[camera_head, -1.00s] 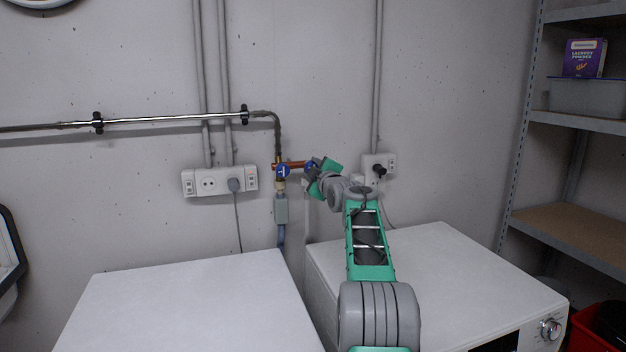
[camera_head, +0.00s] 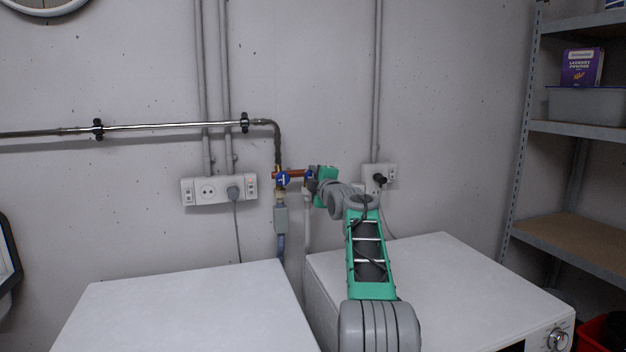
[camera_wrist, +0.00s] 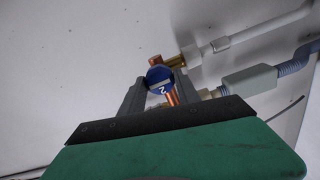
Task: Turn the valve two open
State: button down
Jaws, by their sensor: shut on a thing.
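Valve two is a round blue knob marked "2" (camera_wrist: 159,78), seen close up in the wrist view. It sits on a copper pipe (camera_head: 291,173) on the wall. My gripper (camera_wrist: 160,92) has a dark finger on each side of the knob and is shut on it. In the head view my gripper (camera_head: 313,184) covers most of this valve, with only a sliver of blue showing. A second blue valve knob with a white mark (camera_head: 283,179) is just to its left, apart from my gripper.
Two white frontloaders stand below, the left machine (camera_head: 190,310) and the right machine (camera_head: 430,280). Wall sockets (camera_head: 215,189) flank the pipes, with a black plug (camera_head: 380,180) at right. Metal shelves (camera_head: 585,130) stand at far right.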

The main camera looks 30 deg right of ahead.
jog(key=c, duration=0.9)
grip_release()
jog(key=shift+a, duration=0.1)
jog(key=b+v, duration=0.2)
jog(key=v, duration=0.5)
jog(key=shift+s, duration=0.4)
